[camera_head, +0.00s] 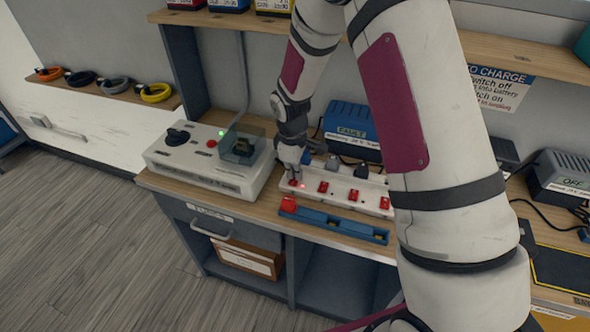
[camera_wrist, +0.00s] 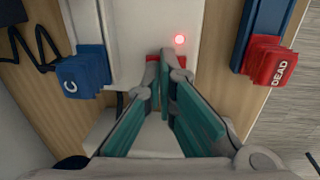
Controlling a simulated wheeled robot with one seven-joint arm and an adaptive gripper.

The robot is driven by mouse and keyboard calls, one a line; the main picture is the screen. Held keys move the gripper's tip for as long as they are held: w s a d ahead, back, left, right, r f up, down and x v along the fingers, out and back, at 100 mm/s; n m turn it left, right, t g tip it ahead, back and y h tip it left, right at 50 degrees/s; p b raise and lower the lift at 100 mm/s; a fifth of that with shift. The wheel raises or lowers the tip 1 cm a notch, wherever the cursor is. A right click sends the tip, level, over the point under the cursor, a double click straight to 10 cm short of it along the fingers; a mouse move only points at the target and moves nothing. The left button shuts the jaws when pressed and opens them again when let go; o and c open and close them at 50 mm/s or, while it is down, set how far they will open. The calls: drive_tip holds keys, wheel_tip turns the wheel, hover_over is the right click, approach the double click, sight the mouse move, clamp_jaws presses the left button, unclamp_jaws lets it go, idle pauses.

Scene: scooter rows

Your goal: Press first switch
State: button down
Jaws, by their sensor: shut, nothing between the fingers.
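A white power strip (camera_head: 341,194) with a row of red switches lies on the workbench. Its first switch (camera_head: 292,184) is at the left end; in the wrist view this red switch (camera_wrist: 152,59) shows partly behind my fingertips. A red light (camera_wrist: 180,39) glows beside it. My gripper (camera_head: 294,172) is shut and empty, and points down at the first switch. In the wrist view the fingertips (camera_wrist: 165,70) overlap the switch; I cannot tell whether they touch it. The other red switches, such as the middle one (camera_head: 323,187), stand to the right.
A grey tester box (camera_head: 190,164) with a black knob and clear cover stands left. A blue tray (camera_head: 335,225) with a red block (camera_head: 288,204) lies in front of the strip. A blue FAULT charger (camera_head: 350,122) stands behind. A wall shelf (camera_head: 480,42) overhangs the bench.

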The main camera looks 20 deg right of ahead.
drive_tip(key=shift+w+d+f+b, duration=0.1)
drive_tip(key=shift+f+b, duration=0.25)
drive_tip(key=shift+s+a+f+p, duration=0.15)
drive_tip(key=shift+s+a+p, duration=0.35)
drive_tip(key=shift+s, duration=0.35)
wheel_tip(320, 180, up, 14)
drive_tip(key=p, duration=0.1)
drive_tip(key=shift+s+a+r, duration=0.2)
drive_tip(key=shift+s+a, duration=0.15)
drive_tip(key=shift+a, duration=0.1)
